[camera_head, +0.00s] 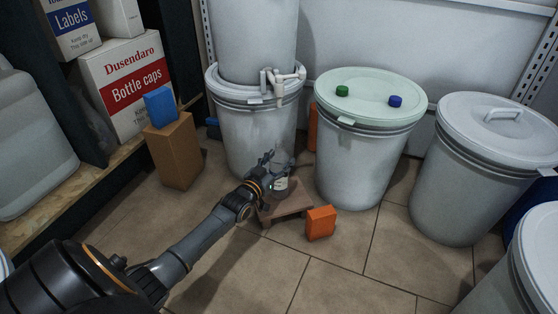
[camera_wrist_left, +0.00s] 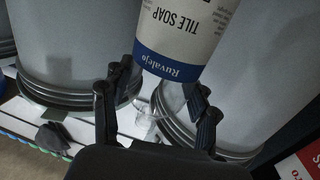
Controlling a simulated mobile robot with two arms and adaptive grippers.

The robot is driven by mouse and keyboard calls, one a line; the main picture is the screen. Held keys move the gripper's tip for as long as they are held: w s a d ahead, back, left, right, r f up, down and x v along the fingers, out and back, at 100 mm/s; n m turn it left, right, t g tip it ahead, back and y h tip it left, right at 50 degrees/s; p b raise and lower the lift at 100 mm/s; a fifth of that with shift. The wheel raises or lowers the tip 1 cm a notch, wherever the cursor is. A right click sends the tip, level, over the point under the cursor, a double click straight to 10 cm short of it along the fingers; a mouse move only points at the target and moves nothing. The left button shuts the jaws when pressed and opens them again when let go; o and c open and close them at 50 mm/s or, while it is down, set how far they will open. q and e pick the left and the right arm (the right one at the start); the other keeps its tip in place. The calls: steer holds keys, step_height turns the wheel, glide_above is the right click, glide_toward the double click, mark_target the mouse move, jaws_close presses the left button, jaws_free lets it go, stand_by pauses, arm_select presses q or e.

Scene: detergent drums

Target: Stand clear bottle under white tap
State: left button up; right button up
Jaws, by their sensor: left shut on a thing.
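The clear bottle (camera_head: 281,183) with a pale label is upright, low in front of the tapped drum in the head view. My left gripper (camera_head: 272,170) is shut on it and hides part of it. In the left wrist view, clear material (camera_wrist_left: 145,118) shows between the fingers of my left gripper (camera_wrist_left: 160,85). The bottle is at a small brown stool (camera_head: 290,204); I cannot tell whether it touches the top. The white tap (camera_head: 284,78) is higher up, at the front of the stacked drums. My right gripper is not in view.
A mint-lidded drum (camera_head: 366,150) stands right of the stool, with a grey drum (camera_head: 462,185) beyond. An orange block (camera_head: 320,222) lies by the stool. A brown box (camera_head: 174,150) stands left. Front floor tiles are clear. A "Tile soap" label (camera_wrist_left: 182,45) shows upside down.

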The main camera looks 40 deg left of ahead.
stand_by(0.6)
arm_select(q)
steer(key=o, duration=0.7)
steer(key=shift+o, duration=0.2)
steer(key=o, duration=0.6)
steer(key=shift+f, duration=0.1)
steer(key=shift+c, duration=0.2)
step_height(320, 180, up, 10)
steer(key=shift+r, duration=0.1)
